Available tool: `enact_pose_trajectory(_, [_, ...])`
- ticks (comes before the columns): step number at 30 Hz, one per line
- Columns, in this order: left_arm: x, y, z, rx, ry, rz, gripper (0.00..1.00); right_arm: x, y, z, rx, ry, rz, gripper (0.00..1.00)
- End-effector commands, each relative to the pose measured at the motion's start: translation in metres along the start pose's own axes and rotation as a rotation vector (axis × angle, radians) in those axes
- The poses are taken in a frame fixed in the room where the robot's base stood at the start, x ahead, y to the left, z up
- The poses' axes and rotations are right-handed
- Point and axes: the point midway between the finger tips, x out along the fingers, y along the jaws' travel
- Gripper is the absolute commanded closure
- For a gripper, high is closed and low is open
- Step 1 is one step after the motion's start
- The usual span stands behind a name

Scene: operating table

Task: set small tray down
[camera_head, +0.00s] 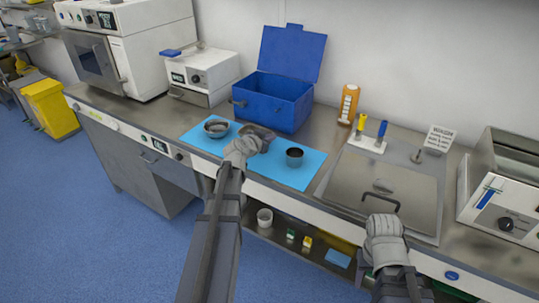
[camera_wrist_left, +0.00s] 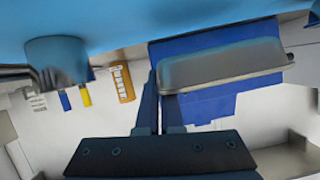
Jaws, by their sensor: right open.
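The small metal tray (camera_head: 262,132) is over the blue mat (camera_head: 290,178), between a metal bowl (camera_head: 215,128) and a dark-topped cup (camera_head: 294,158). My left gripper (camera_head: 250,146) is at its near edge and partly hides it. In the left wrist view the tray (camera_wrist_left: 225,65) has one end at the close-set fingers (camera_wrist_left: 160,92), which look shut on its rim. I cannot tell whether the tray touches the mat. My right gripper (camera_head: 383,222) is open near the black handle (camera_head: 381,199) of a flat metal lid; its fingertips are hard to see.
An open blue box (camera_head: 272,105) stands right behind the tray. An orange bottle (camera_head: 348,104) and yellow and blue handled tools (camera_head: 370,138) stand farther right. White machines (camera_head: 203,77) are at the back left. The mat's front right corner is clear.

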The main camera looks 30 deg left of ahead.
Motion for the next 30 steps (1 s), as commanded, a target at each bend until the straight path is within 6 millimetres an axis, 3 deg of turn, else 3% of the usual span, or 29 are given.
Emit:
enact_pose_trajectory(1, [0.003, 0.001, 0.007, 0.0, 0.0, 0.0, 1.0, 0.008, -0.001, -0.001, 0.0, 0.0, 0.0, 0.5])
enact_pose_trajectory(8, [0.004, 0.001, 0.009, 0.0, 0.0, 0.0, 1.0, 0.01, -0.001, -0.001, 0.0, 0.0, 0.0, 0.5])
enact_pose_trajectory(17, [0.017, 0.006, 0.04, 0.0, 0.0, 0.0, 1.0, 0.044, -0.004, -0.003, 0.0, 0.0, 0.0, 0.5])
enact_pose_trajectory(30, [0.018, 0.006, 0.043, 0.0, 0.0, 0.0, 1.0, 0.047, -0.004, -0.003, -0.001, 0.0, 0.0, 0.5])
